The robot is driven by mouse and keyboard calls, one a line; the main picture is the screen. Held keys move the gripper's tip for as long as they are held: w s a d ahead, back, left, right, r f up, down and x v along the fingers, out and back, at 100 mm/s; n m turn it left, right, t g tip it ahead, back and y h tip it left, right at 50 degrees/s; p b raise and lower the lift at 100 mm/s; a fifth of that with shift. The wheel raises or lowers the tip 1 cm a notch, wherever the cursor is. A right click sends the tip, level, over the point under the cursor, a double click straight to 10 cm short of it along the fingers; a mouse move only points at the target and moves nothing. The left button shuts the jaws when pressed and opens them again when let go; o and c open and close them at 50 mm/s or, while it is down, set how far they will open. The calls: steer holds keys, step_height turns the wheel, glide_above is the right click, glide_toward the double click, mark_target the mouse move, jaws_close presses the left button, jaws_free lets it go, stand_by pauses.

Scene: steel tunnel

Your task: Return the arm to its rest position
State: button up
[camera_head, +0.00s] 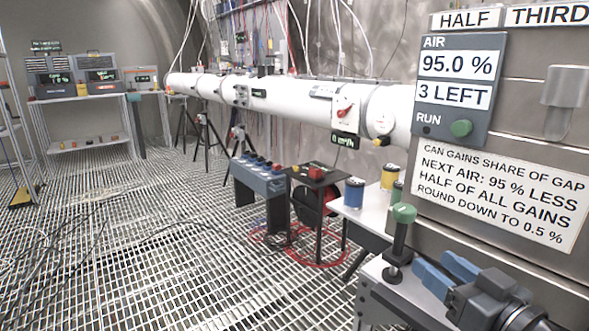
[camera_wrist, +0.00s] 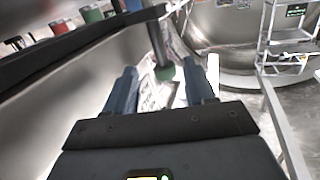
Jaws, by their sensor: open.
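My gripper (camera_head: 434,262) is at the lower right of the head view, with its two blue fingers spread and nothing between them. It is just right of a green-knobbed black post (camera_head: 403,214) standing on a grey ledge. In the wrist view my gripper (camera_wrist: 159,68) shows its fingers wide apart. Most of my arm is out of view.
A steel panel with an air display (camera_head: 455,80) and a rules sign (camera_head: 500,195) rises close behind my gripper. A white table (camera_head: 375,220) holds blue and yellow cans. A long white pipe (camera_head: 290,98) runs behind. The grated floor at left is open, with cables (camera_head: 60,245).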

steer(key=s+f+m+g+h+p, duration=0.15)
steer(key=s+f, duration=0.25)
steer(key=s, duration=0.6)
steer(key=s+f+m+h+p, duration=0.25)
steer(key=s+f, duration=0.25)
steer(key=s, duration=0.4)
steer(key=s+a+r+p, duration=0.1)
steer(key=s+r, duration=0.1)
steer(key=s, duration=0.5)
steer(key=s+a+r+n+p, duration=0.1)
steer(key=s+r, duration=0.2)
steer(key=s, duration=0.3)
steer(key=s+r+h+p, duration=0.1)
steer(key=s+r, duration=0.2)
steer(key=s, duration=0.4)
steer(key=shift+s+a+p, duration=0.35)
steer(key=shift+a+p, duration=0.05)
steer(key=shift+f, duration=0.1)
